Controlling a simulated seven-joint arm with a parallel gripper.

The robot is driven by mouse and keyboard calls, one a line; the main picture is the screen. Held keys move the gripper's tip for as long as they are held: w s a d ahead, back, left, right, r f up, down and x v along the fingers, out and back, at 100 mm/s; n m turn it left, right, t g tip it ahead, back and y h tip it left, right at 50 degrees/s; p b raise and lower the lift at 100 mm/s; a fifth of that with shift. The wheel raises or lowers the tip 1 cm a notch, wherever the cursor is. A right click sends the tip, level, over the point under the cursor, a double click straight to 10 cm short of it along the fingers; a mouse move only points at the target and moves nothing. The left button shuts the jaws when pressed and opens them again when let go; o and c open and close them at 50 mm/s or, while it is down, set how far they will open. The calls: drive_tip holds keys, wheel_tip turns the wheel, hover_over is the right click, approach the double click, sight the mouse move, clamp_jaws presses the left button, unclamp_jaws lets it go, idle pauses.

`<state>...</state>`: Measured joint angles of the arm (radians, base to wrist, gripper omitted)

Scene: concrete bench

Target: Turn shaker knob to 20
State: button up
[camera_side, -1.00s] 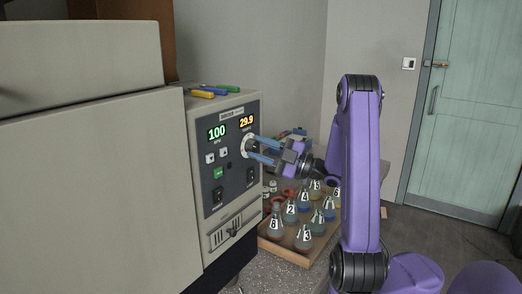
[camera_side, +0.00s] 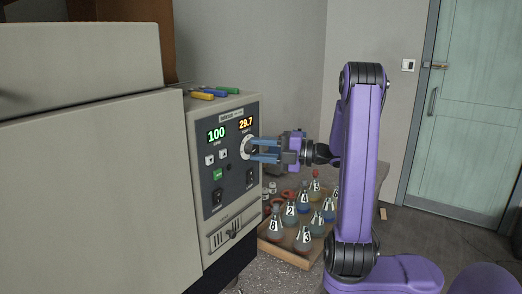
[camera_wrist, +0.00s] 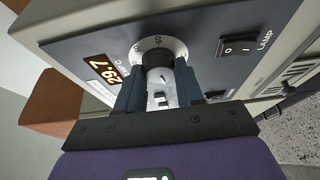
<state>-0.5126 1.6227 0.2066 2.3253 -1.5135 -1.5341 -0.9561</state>
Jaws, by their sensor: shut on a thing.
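The shaker (camera_side: 100,150) is a large beige machine with a dark control panel on its right end. The panel's green display (camera_side: 216,134) reads 100 and its orange display (camera_side: 246,123) reads 29.7; the orange one also shows in the wrist view (camera_wrist: 104,73). The knob (camera_wrist: 158,56) is dark with a white dial ring (camera_side: 245,148) around it, below the orange display. My gripper (camera_side: 254,150) reaches in from the right with blue fingers. In the wrist view the fingers (camera_wrist: 160,90) are shut on the knob's two sides. The dial numbers are mostly too small to read.
Several numbered flasks (camera_side: 303,238) stand in a wooden tray (camera_side: 285,252) below my gripper. Colored markers (camera_side: 208,93) lie on top of the machine. A lamp switch (camera_wrist: 240,46) sits beside the knob. A green button (camera_side: 217,174) is on the panel.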

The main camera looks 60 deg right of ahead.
idle(0.5)
drive_tip(key=o, duration=1)
drive_tip(key=shift+o, duration=0.2)
drive_tip(key=v, duration=1.7)
drive_tip(key=shift+s, duration=0.2)
drive_tip(key=shift+d, duration=0.15)
